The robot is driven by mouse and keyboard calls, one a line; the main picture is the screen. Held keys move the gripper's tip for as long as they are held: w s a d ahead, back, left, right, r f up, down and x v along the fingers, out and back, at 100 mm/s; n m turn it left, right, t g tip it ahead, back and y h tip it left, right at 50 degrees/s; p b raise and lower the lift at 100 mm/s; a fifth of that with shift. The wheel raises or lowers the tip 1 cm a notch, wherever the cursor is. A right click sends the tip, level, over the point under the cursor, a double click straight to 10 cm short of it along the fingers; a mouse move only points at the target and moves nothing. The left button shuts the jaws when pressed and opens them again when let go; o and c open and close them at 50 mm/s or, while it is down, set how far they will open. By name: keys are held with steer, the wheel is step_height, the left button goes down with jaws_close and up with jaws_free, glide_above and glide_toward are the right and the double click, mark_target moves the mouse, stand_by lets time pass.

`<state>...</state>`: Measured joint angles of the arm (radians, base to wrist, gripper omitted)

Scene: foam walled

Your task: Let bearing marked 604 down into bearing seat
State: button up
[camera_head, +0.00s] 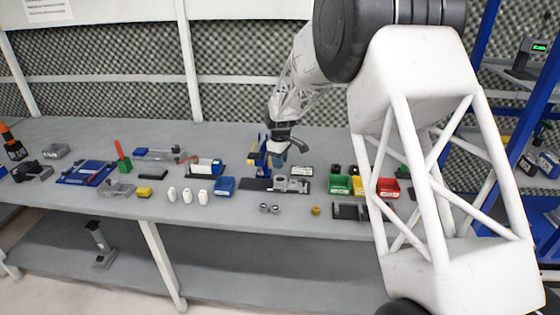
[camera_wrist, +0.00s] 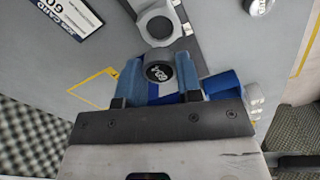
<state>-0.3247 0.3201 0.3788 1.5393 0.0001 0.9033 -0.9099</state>
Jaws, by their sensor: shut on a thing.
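My gripper (camera_wrist: 159,76) shows in the wrist view with its two blue fingers shut on a dark round bearing (camera_wrist: 158,72). The bearing's top face carries a white marking that appears upside down and is hard to read. In the head view my gripper (camera_head: 278,150) hangs above the bench by the seat (camera_head: 292,184). The held bearing cannot be made out there.
A printed card (camera_wrist: 68,14) lies left of the seat. A blue bin (camera_head: 224,186) is to the left, and green (camera_head: 340,184) and red (camera_head: 388,187) bins to the right.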

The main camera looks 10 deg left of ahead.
mark_target(280, 180)
steer(key=shift+f, duration=0.2)
steer(key=shift+f, duration=2.65)
steer(key=o, duration=1.1)
steer(key=shift+c, duration=0.2)
steer(key=shift+r, duration=3.85)
